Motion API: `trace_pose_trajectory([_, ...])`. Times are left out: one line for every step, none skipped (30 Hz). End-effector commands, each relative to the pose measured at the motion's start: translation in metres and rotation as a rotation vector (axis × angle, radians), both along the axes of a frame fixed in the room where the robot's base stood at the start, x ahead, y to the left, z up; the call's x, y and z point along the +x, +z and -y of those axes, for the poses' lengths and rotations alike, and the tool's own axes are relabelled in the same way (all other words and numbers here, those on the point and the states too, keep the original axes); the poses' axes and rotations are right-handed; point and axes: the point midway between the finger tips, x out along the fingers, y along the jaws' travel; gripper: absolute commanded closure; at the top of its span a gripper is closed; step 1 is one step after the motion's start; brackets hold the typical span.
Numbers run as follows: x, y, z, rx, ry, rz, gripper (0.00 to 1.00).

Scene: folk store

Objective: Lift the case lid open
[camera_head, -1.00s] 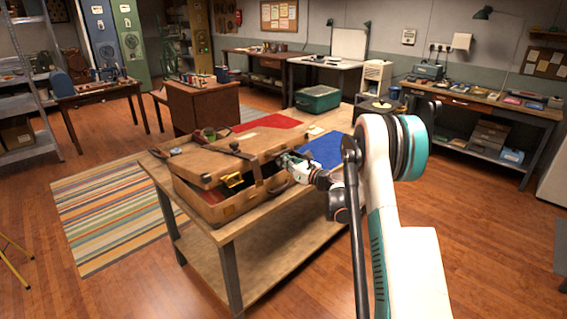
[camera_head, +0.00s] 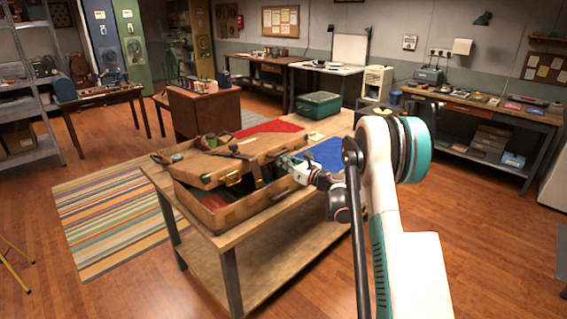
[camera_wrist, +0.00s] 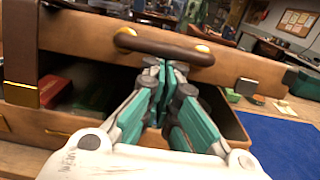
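A tan leather case (camera_head: 225,216) sits on a wooden workbench, its lid (camera_head: 212,172) raised part way with a dark gap below. The lid also fills the upper part of the wrist view (camera_wrist: 85,40), with a dark brown handle (camera_wrist: 165,46) across it. A red thing (camera_wrist: 62,92) lies inside the case.
Small items, one of them green (camera_head: 211,141), lie on or just behind the lid. A green box (camera_head: 318,105) stands beyond.

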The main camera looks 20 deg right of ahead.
Motion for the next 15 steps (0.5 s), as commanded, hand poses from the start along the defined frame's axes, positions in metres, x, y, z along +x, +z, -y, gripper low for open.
trace_pose_trajectory([0.000, 0.001, 0.000, 0.001, 0.000, 0.001, 1.00])
trace_pose_trajectory([0.000, 0.001, 0.000, 0.001, 0.000, 0.001, 1.00])
trace_pose_trajectory([0.000, 0.002, 0.000, 0.001, 0.000, 0.001, 1.00])
trace_pose_trajectory([0.001, 0.003, 0.000, 0.001, 0.000, 0.001, 1.00])
trace_pose_trajectory([0.001, 0.004, 0.000, 0.001, 0.000, 0.001, 1.00])
trace_pose_trajectory([0.001, 0.006, 0.000, 0.001, 0.000, 0.001, 1.00])
trace_pose_trajectory([0.002, 0.008, 0.000, 0.001, 0.000, 0.001, 1.00])
trace_pose_trajectory([0.002, 0.010, -0.001, 0.001, -0.001, 0.001, 1.00])
trace_pose_trajectory([0.003, 0.012, -0.001, 0.001, -0.001, 0.001, 1.00])
trace_pose_trajectory([0.003, 0.014, -0.001, 0.001, -0.001, 0.001, 1.00])
trace_pose_trajectory([0.004, 0.016, -0.001, 0.001, -0.001, 0.001, 1.00])
trace_pose_trajectory([0.004, 0.019, -0.001, 0.001, -0.001, 0.001, 1.00])
trace_pose_trajectory([0.005, 0.021, -0.002, 0.001, -0.001, 0.001, 1.00])
trace_pose_trajectory([0.005, 0.022, -0.002, 0.001, -0.001, 0.001, 1.00])
trace_pose_trajectory([0.006, 0.024, -0.002, 0.001, -0.001, 0.001, 1.00])
